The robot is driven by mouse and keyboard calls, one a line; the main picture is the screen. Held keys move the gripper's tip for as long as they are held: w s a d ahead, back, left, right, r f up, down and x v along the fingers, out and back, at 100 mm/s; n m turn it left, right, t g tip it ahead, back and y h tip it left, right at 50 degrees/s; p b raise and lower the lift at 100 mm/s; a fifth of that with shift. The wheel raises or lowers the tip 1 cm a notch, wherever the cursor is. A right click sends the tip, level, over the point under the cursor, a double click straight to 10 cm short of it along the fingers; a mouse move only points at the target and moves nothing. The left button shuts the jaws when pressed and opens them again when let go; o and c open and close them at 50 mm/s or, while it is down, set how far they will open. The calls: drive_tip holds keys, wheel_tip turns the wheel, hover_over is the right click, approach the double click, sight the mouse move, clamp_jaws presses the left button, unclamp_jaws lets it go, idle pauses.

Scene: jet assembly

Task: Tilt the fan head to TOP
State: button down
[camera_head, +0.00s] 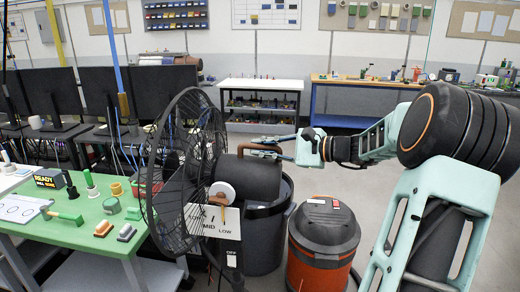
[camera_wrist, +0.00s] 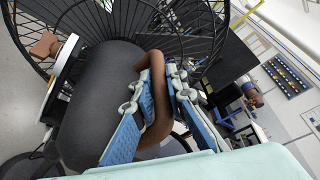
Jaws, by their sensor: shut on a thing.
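The fan head is a black wire cage (camera_head: 172,185) with a dark motor housing (camera_head: 248,178) behind it, and the cage faces left, standing close to upright.
A grey bin (camera_head: 264,247) stands behind the fan, and an orange-and-black canister (camera_head: 325,247) stands right of it. A green-topped table (camera_head: 78,236) with small parts is at left. Open floor (camera_head: 345,172) lies behind, before the far benches.

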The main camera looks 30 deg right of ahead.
sight(276, 174)
drive_tip(key=d+f+t+b, duration=0.1)
drive_tip(key=b, duration=0.1)
drive_tip(key=s+f+m+t+y+b, duration=0.1)
drive_tip(key=f+b, duration=0.1)
drive_tip(key=d+f+t+y+b, duration=0.1)
drive_tip(key=f+b, duration=0.1)
drive_tip(key=shift+s+d+b, duration=0.3)
drive_tip(key=shift+s, duration=0.05)
drive_tip(key=shift+s+d+f+m+t+y+b, duration=0.15)
drive_tip(key=shift+f+m+t+y+b, duration=0.15)
drive_tip(key=shift+f+t+b, duration=0.25)
drive_tip(key=shift+s+d+f+m+t+y+b, duration=0.1)
drive_tip(key=shift+d+f+m+t+y+b, duration=0.15)
drive_tip(key=shift+f+t+b, duration=0.25)
drive_tip(key=shift+s+d+f+m+t+y+b, duration=0.1)
drive_tip(key=shift+f+m+t+y+b, duration=0.25)
drive_tip(key=shift+f+t+b, duration=0.15)
drive_tip(key=shift+f, duration=0.1)
drive_tip(key=c, duration=2.2)
unclamp_jaws()
drive_tip(key=v, duration=1.2)
